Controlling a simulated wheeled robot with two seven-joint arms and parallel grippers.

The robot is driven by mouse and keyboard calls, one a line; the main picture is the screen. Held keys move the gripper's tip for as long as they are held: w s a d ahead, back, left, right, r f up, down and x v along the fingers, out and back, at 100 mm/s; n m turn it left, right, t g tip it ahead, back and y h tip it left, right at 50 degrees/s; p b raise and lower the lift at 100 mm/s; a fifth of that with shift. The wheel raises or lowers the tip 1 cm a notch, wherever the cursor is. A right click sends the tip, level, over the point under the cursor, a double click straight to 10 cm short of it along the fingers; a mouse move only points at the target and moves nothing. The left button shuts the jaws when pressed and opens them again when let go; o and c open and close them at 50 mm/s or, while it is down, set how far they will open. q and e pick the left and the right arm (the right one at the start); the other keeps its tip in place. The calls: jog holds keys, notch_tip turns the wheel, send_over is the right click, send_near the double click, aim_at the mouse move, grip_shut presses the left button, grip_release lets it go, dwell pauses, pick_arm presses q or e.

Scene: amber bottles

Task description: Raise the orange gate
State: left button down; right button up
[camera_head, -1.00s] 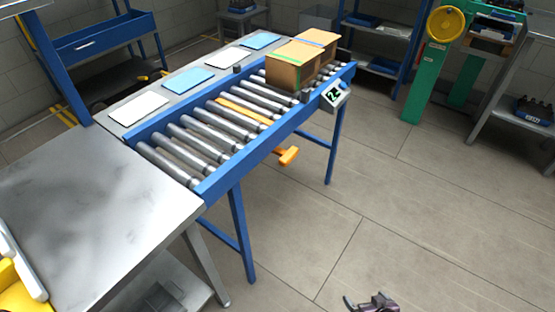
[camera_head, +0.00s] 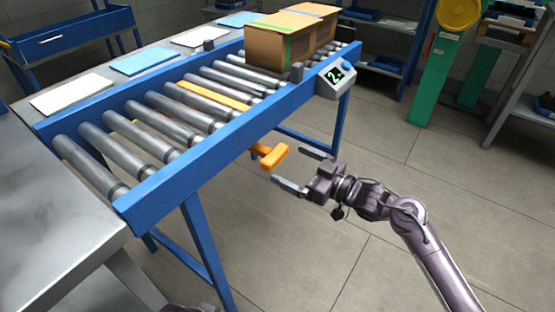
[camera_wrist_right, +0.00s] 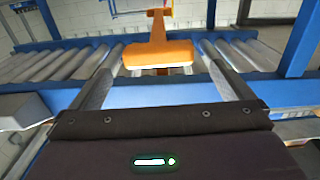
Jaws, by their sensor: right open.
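The orange gate shows as a flat orange bar (camera_head: 213,95) lying between the rollers, about level with them. An orange T-shaped handle (camera_head: 270,155) sticks out below the near blue rail of the conveyor. My right gripper (camera_head: 288,166) is open just in front of the handle, one finger on each side. In the right wrist view the handle's crossbar (camera_wrist_right: 158,54) lies between the two spread fingers, with no clear contact.
Two cardboard boxes (camera_head: 277,45) stand on the rollers at the far end. A display box (camera_head: 337,77) sits on the near rail, above and right of my gripper. A steel table (camera_head: 40,225) adjoins the conveyor at left.

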aim_at(280, 159)
jog(key=x, duration=0.5)
jog(key=shift+b, duration=0.3)
pick_arm(q)
jog(key=shift+w+d+f+t, duration=0.15)
jog(key=shift+w+d+t, duration=0.15)
jog(key=shift+d, duration=0.15)
pick_arm(e)
jog(key=c, duration=1.3)
notch_tip(280, 159, up, 4)
jog(key=p, duration=0.4)
jog(key=shift+r, duration=0.35)
pick_arm(q)
jog(key=a+g, duration=0.1)
jog(key=s+a+r+g, duration=0.1)
jog(key=a, duration=0.1)
jog(key=s+a+y, duration=0.1)
jog(key=shift+s+a+r+n+g, duration=0.1)
jog(key=shift+a+r+n+g, duration=0.1)
jog(key=shift+a+n+g, duration=0.2)
pick_arm(e)
jog(key=shift+w, duration=0.1)
jog(key=shift+r, duration=0.1)
